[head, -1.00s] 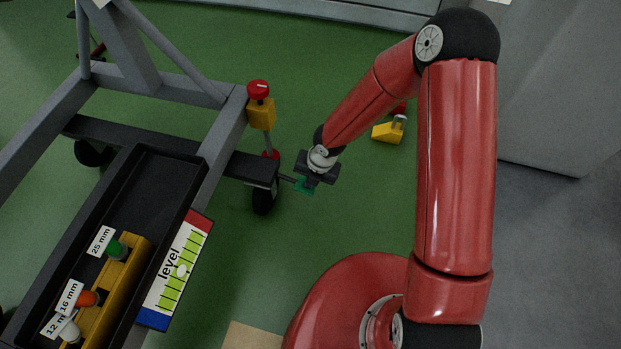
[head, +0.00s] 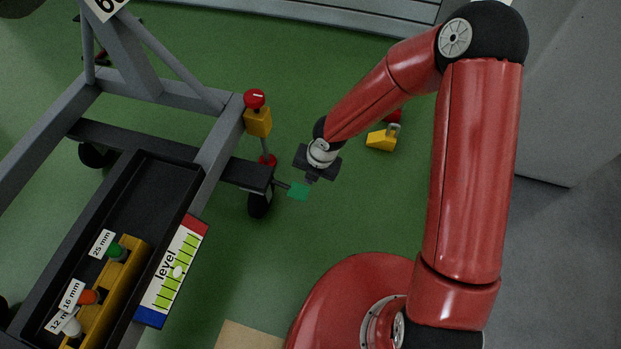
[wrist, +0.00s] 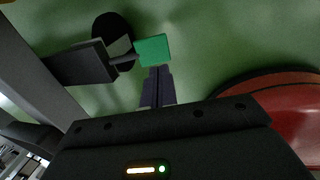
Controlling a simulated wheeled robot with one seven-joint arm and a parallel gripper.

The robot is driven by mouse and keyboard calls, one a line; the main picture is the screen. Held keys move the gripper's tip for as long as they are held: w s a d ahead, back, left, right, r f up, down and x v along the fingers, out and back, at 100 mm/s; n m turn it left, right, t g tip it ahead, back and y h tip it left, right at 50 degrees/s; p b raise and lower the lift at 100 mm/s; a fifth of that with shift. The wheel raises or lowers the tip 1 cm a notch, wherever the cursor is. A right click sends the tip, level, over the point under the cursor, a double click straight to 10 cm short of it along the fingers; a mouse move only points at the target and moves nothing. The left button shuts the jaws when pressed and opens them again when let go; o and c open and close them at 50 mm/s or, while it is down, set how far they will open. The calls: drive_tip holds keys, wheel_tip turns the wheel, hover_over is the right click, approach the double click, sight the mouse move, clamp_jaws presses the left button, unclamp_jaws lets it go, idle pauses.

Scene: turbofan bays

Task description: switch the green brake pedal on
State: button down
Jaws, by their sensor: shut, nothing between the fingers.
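The green brake pedal (head: 298,191) sticks out on a short dark rod from the caster at the end of the stand's dark crossbar. In the wrist view the pedal (wrist: 153,49) is a flat green plate, just beyond my fingertips. My gripper (head: 309,180) points down at the upper right of the pedal in the head view. Its fingers (wrist: 157,72) are shut and empty. In the wrist view the tips meet the pedal's lower edge in the picture; I cannot tell whether they touch it.
The black caster wheel (head: 260,203) is beside the pedal, under the grey stand frame (head: 222,135). A red-topped yellow post (head: 257,121) stands at the frame's corner. A yellow wedge (head: 381,139) lies on the floor behind my gripper. Green floor right of the pedal is clear.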

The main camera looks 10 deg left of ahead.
drive_tip(key=p+v, duration=0.2)
drive_tip(key=v, duration=0.4)
drive_tip(key=shift+d+r, duration=0.15)
drive_tip(key=shift+d, duration=0.1)
drive_tip(key=d+r+m+t+h+p, duration=0.2)
drive_tip(key=d+r+m+t+h, duration=0.15)
drive_tip(key=d+r+m, duration=1.5)
drive_tip(key=s+d+r+m+t, duration=0.1)
drive_tip(key=s+d+r+m, duration=0.1)
drive_tip(key=s+r+m, duration=0.5)
drive_tip(key=s+d+r+m+t+y, duration=0.1)
drive_tip(key=s+d+r+m, duration=0.2)
drive_tip(key=s+r+m, duration=0.4)
drive_tip(key=shift+r+m+p, duration=0.3)
drive_tip(key=shift+m+p, duration=0.1)
drive_tip(key=shift+m, duration=0.85)
